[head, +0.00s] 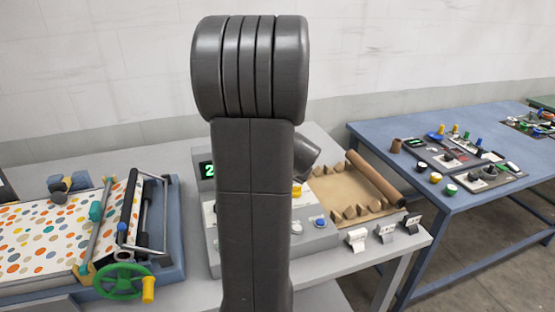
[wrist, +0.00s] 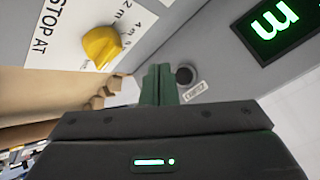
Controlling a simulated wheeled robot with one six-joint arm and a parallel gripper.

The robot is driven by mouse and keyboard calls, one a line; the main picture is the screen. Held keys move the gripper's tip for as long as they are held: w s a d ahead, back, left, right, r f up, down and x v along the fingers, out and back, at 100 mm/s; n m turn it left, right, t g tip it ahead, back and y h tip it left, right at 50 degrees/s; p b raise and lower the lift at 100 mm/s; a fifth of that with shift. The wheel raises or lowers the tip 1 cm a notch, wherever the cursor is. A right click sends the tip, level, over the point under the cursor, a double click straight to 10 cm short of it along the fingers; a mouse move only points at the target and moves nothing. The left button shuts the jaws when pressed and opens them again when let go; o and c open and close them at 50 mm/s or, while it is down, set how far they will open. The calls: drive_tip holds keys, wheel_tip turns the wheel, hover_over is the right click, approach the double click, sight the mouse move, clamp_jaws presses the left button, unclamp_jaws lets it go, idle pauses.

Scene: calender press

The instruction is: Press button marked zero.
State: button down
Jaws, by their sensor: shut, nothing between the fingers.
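In the wrist view, my gripper (wrist: 158,84) has its green-tinted fingers together, with nothing between them. A dark round button (wrist: 184,76) is just right of the fingertips, on a grey panel (wrist: 212,50). A small white label (wrist: 195,91) is beside this button; its print is too small and turned to read surely. I cannot tell whether the fingertips touch the button. In the head view my arm hides the gripper and this button. The grey console (head: 325,238) shows on both sides of the arm.
A green-lit display (wrist: 275,22) and a yellow knob (wrist: 101,46) on a white "STOP AT" dial plate flank the fingers. In the head view, a white button (head: 296,228) and a blue button (head: 320,222) are right of the arm. A green handwheel (head: 124,282) stands left.

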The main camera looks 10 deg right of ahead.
drive_tip(key=shift+w+a, duration=0.2)
drive_tip(key=shift+w, duration=0.95)
drive_tip(key=shift+w, duration=0.1)
idle(1.2)
drive_tip(key=shift+w+a, duration=0.1)
drive_tip(key=shift+w, duration=0.25)
drive_tip(key=shift+w+a+p, duration=0.1)
drive_tip(key=shift+w+p, duration=0.2)
idle(0.6)
drive_tip(key=shift+s, duration=0.15)
drive_tip(key=shift+s+d+b, duration=0.2)
drive_tip(key=shift+s+b, duration=0.35)
drive_tip(key=shift+s, duration=0.05)
